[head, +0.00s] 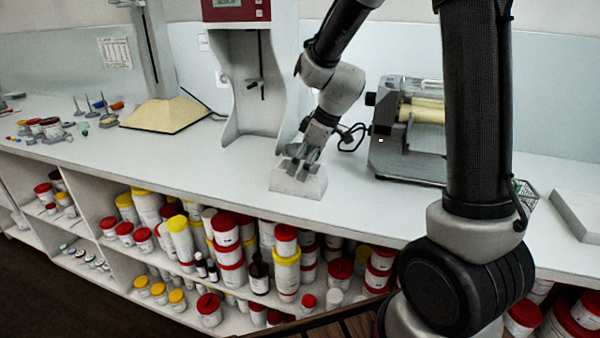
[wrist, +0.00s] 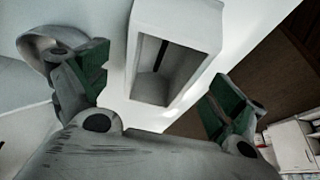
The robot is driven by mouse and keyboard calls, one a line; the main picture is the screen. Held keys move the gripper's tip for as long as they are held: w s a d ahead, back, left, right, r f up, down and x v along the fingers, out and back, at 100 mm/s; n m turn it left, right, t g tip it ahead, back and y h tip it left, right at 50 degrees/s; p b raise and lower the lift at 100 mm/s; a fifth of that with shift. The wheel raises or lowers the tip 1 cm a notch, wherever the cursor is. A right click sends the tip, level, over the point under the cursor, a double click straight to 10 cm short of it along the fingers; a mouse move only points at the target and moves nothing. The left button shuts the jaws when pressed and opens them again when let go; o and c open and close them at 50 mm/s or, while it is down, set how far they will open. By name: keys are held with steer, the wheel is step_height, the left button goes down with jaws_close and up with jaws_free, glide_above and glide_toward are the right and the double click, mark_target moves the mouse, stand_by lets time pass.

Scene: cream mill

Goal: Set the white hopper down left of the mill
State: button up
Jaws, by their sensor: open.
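The white hopper (head: 298,181) stands on the white counter, left of the mill. The mill (head: 408,128) is a grey machine with cream rollers. My gripper (head: 303,168) is directly above the hopper, close to its top. In the wrist view the hopper (wrist: 172,60) shows its open hollow top between and beyond the green-padded fingers of my gripper (wrist: 160,100). The fingers are spread wide, with visible room on both sides of the hopper. Whether a finger touches the rim is hard to tell in the head view.
A grey-white stand with a red display (head: 236,10) is behind and left of the hopper. A cable runs between my wrist and the mill. A pale tray (head: 582,212) lies at the right. Shelves of red- and yellow-lidded tubs (head: 287,270) are below the counter's front edge. The counter left of the hopper is clear.

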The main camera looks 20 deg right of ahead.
steer(key=v, duration=0.8)
steer(key=s+d+r+m+h, duration=0.1)
steer(key=s+d+r+m, duration=0.1)
steer(key=s, duration=0.6)
steer(key=s+d+r+m+t+h, duration=0.1)
steer(key=s+d+r+m, duration=0.1)
steer(key=s+d+m, duration=0.3)
steer(key=s+d+r+m+h, duration=0.1)
steer(key=s+d+r+m, duration=0.1)
steer(key=s, duration=0.9)
steer(key=shift+d+r+m+t+h, duration=0.3)
steer(key=shift+d+m, duration=0.6)
steer(key=shift+d, duration=0.25)
